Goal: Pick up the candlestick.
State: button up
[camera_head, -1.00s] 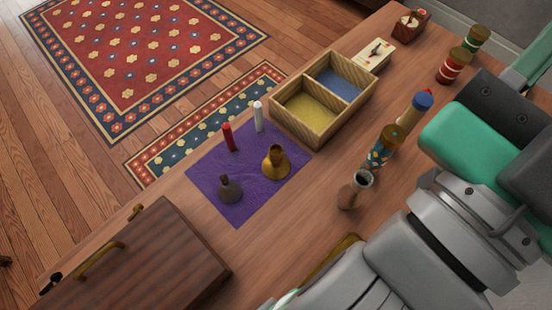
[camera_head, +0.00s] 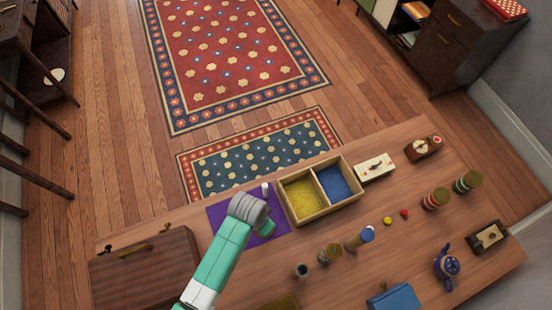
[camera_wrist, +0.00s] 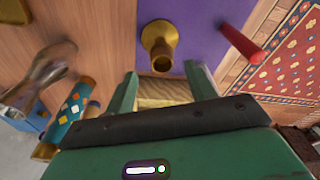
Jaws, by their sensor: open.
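A brass candlestick (camera_wrist: 158,45) with a flared base and cup stands on the purple cloth (camera_wrist: 198,25) in the wrist view. My gripper (camera_wrist: 161,75) is open and empty, its two green fingers apart just short of the candlestick, whose cup shows between and beyond the fingertips. A white candle (camera_head: 265,191) shows beside my wrist in the head view.
A two-part wooden box (camera_head: 318,192) stands right of the cloth. A brown case (camera_head: 145,272) is at left. A vase (camera_head: 302,271) and bottles (camera_head: 360,238) stand nearer the front. A blue teapot (camera_head: 447,265) is at the right.

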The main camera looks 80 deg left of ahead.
jog(key=shift+s+f, duration=0.15)
jog(key=shift+f, duration=0.25)
notch_tip(320, 180, down, 2)
jog(key=shift+a+b, duration=0.1)
jog(key=shift+b, duration=0.35)
jog(key=f, duration=0.1)
jog(key=w+f, duration=0.1)
jog(key=f, duration=0.1)
jog(key=f+b, duration=0.1)
jog(key=f, duration=0.1)
jog(key=shift+w+a, duration=0.15)
jog(key=shift+a, duration=0.2)
jog(key=shift+c, duration=0.4)
jog(key=c, duration=1)
jog(key=shift+r, duration=0.1)
